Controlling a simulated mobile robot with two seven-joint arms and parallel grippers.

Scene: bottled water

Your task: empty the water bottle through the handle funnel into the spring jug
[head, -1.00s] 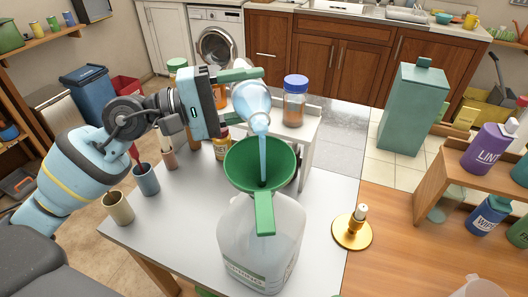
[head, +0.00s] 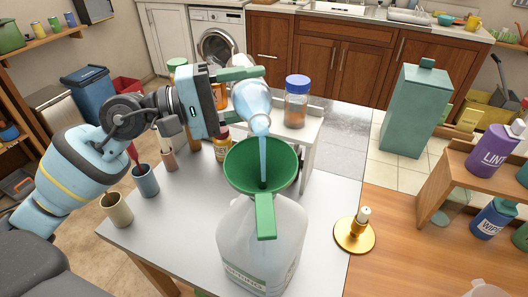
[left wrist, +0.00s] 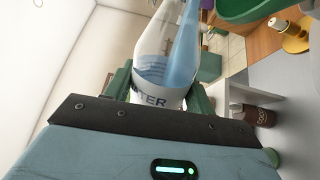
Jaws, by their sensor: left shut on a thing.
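The clear water bottle (head: 252,104) is tilted neck-down in my left gripper (head: 240,93), whose green fingers are shut around its body. A blue stream of water runs from its mouth into the green handle funnel (head: 240,166). The funnel sits in the mouth of the translucent spring jug (head: 262,240), its handle hanging over the jug's near side. The jug stands upright on the table. In the left wrist view the bottle (left wrist: 163,75) shows with blue water inside and a white label. My right gripper is not in view.
A jar with a blue lid (head: 296,101) stands on a small white shelf behind the funnel. A brass candle holder (head: 355,233) is right of the jug. Cups (head: 146,180) and small bottles stand left on the white table (head: 190,225).

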